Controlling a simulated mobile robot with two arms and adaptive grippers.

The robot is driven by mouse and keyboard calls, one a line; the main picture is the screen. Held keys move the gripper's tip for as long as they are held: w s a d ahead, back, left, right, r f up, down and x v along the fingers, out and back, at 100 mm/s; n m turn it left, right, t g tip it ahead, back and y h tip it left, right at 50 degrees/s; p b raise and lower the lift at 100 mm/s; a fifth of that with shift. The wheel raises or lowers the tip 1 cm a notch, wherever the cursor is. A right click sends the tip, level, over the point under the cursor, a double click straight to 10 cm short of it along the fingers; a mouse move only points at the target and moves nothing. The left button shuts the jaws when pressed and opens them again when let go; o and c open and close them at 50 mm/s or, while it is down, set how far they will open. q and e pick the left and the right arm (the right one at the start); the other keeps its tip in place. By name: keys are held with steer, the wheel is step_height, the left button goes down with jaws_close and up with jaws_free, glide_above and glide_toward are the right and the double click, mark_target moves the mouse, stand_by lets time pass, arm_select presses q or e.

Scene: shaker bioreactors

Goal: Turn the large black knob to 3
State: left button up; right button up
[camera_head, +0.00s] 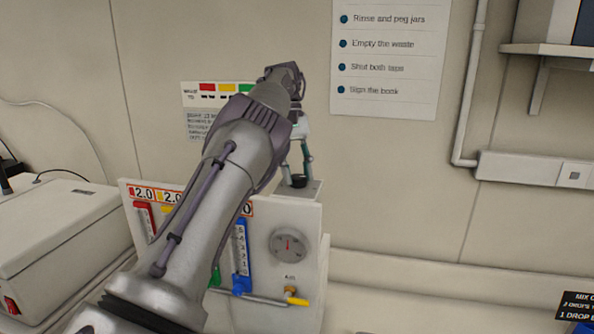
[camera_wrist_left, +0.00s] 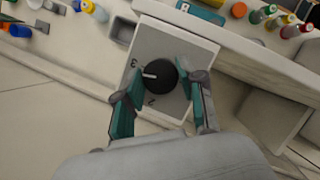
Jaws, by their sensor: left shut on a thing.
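The large black knob (camera_wrist_left: 163,76) sits on top of a light grey box panel in the left wrist view. It also shows small in the head view (camera_head: 298,180), on a box on the panel unit. A white pointer mark on the knob points left, just below the printed 3 (camera_wrist_left: 135,63). A printed 2 (camera_wrist_left: 152,101) lies below the knob. My left gripper (camera_wrist_left: 162,78) is shut on the knob, with a teal finger on each side. In the head view the left gripper (camera_head: 299,162) reaches down to the knob from above. My right gripper is not in view.
The panel unit carries a round gauge (camera_head: 289,245), coloured gauge strips and a yellow-tipped lever (camera_head: 297,301). A white box machine (camera_head: 55,240) stands at the left. Several bottles (camera_wrist_left: 268,14) stand along the top of the wrist view. A wall shelf (camera_head: 550,49) is at upper right.

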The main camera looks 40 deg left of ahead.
arm_select(q)
steer(key=shift+r, duration=0.1)
steer(key=o, duration=1.1)
steer(key=shift+w, duration=0.1)
steer(key=shift+o, duration=0.2)
steer(key=shift+n, duration=0.3)
